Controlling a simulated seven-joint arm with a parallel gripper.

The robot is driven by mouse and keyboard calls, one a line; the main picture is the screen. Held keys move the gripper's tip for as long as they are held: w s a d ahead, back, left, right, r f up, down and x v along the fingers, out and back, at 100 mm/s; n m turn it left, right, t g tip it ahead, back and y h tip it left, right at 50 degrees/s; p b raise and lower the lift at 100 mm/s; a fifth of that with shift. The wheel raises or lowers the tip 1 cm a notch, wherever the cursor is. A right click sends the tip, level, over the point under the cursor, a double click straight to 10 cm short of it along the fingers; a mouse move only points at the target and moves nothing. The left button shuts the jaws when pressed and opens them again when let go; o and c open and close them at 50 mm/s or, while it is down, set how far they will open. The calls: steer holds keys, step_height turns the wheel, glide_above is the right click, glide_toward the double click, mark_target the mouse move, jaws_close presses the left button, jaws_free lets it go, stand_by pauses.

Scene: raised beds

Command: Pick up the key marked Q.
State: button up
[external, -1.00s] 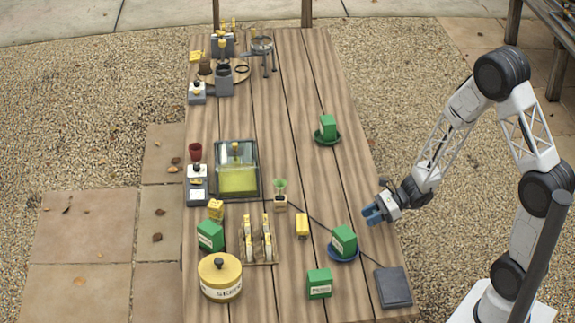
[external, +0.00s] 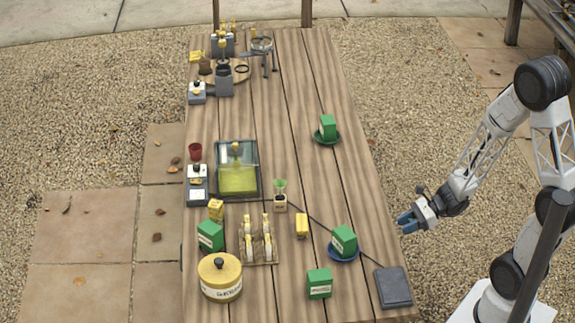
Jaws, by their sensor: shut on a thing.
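My gripper (external: 406,222), with blue fingers, is off the right edge of the wooden table, over the gravel. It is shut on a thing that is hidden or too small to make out. No letter Q is readable in the external view. Several small yellow-topped pieces stand upright in a wooden rack (external: 274,262) at the front of the table. More yellow pieces show at the far left of the table, around a grey holder (external: 225,88).
Green boxes stand on the table (external: 320,185), one on a blue saucer (external: 344,256) and one on a green saucer (external: 326,139). A yellow tin (external: 220,279), a glass-lidded case (external: 250,160) and a dark flat pad (external: 394,287) lie there too. The table's middle is mostly clear.

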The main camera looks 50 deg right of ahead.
steer(key=shift+s+d+r, duration=0.1)
steer(key=shift+s, duration=1.2)
steer(key=shift+w, duration=0.1)
